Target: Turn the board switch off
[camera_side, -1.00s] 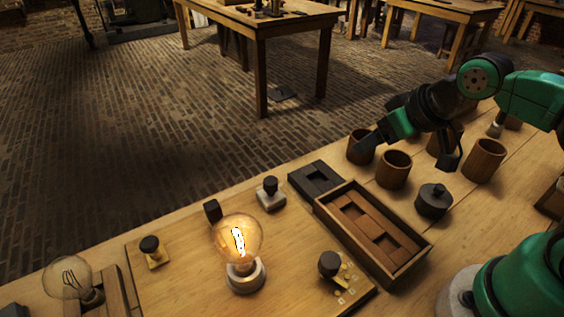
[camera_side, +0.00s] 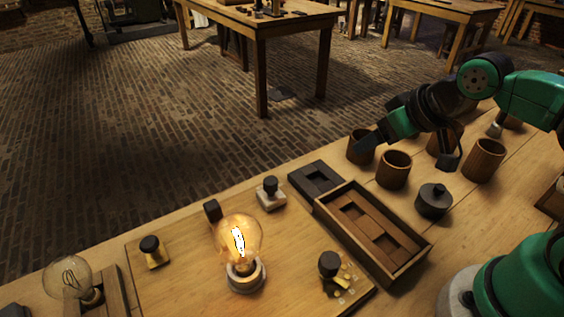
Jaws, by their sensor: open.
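The wooden board (camera_side: 190,285) lies at the front of the bench with a glowing bulb (camera_side: 238,240) upright in a round socket on it. A black-knobbed switch (camera_side: 330,265) with brass parts and small pale marks beside it sits at the board's right end. Other black-knobbed pieces stand on the board: one on a brass base (camera_side: 151,250) at the left and one on a pale base (camera_side: 271,192) at the back. My gripper (camera_side: 405,155) is at the upper right, above the wooden jars, open and apart from the board. Its fingertips are partly unclear against the dark jars.
Several wooden jars (camera_side: 394,170) stand under and around my gripper. A dark lidded pot (camera_side: 434,201) and a wooden tray with slots (camera_side: 415,255) lie between them and the board. A dark block tray (camera_side: 316,178) adjoins it. An unlit bulb (camera_side: 68,278) is at the far left.

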